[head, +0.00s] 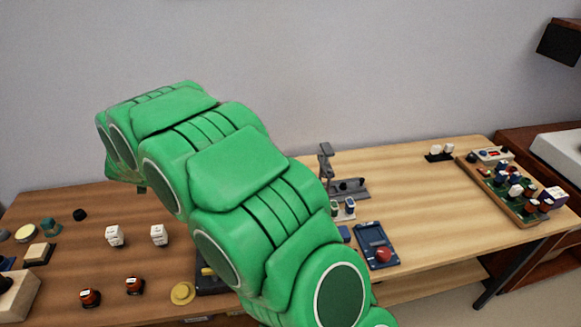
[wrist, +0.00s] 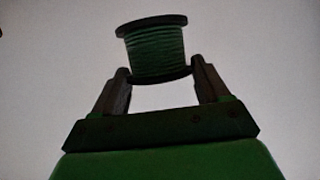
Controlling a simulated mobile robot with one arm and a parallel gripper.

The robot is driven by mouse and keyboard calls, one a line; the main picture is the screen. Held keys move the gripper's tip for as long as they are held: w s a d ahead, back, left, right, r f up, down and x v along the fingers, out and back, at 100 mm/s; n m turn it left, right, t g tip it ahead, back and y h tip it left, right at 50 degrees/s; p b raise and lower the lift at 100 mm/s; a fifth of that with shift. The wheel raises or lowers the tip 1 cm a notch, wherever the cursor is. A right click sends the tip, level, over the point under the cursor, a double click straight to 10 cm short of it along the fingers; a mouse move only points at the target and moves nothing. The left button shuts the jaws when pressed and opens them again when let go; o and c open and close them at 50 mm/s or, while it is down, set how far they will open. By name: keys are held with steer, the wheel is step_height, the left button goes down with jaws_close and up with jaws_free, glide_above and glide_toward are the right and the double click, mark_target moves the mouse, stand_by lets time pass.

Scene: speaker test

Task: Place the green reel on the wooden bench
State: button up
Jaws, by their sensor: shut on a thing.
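The green reel (wrist: 155,50), with dark end flanges, is held between the two fingers of my gripper (wrist: 160,80) in the wrist view. The gripper is shut on it, and only a pale plain surface shows behind. In the head view my green arm covers the middle of the picture and hides the gripper and the reel. The wooden bench (head: 430,215) spans the lower part of the head view, lighter on the right and darker brown on the left. My arm hides part of its middle.
A wooden tray (head: 528,217) full of small parts is at the bench's right end. A blue device with a red knob (head: 383,255) and a grey stand (head: 345,187) are near the middle. White blocks (head: 114,235) and several small items crowd the left. The light wood right of centre is clear.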

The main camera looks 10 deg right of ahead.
steer(key=w+d+m+h, duration=0.2)
steer(key=w+d+h, duration=0.1)
steer(key=d, duration=0.5)
steer(key=w+d+m+h, duration=0.3)
steer(key=w+d, duration=0.2)
steer(key=d, duration=0.3)
steer(key=w+d+f+m+h, duration=0.1)
steer(key=w+d+m+h, duration=0.2)
steer(key=d, duration=0.5)
steer(key=shift+w, duration=0.75)
steer(key=s+d+f+m+g+h, duration=0.1)
steer(key=d+f+m+g+h, duration=0.15)
steer(key=d, duration=0.75)
steer(key=s+d+f+m+g+h, duration=0.1)
steer(key=d+f+m+g+h, duration=0.2)
steer(key=d, duration=0.7)
steer(key=s+d+f+m+g+h, duration=0.1)
steer(key=d+f+m+g+h, duration=0.2)
steer(key=d, duration=0.7)
steer(key=shift+t+y, duration=0.45)
steer(key=shift+y, duration=0.1)
steer(key=shift+w+f, duration=0.15)
steer(key=shift+f, duration=2.55)
steer(key=shift+w+f, duration=0.1)
steer(key=shift+f, duration=2.55)
steer(key=shift+f, duration=0.1)
steer(key=o, duration=1.1)
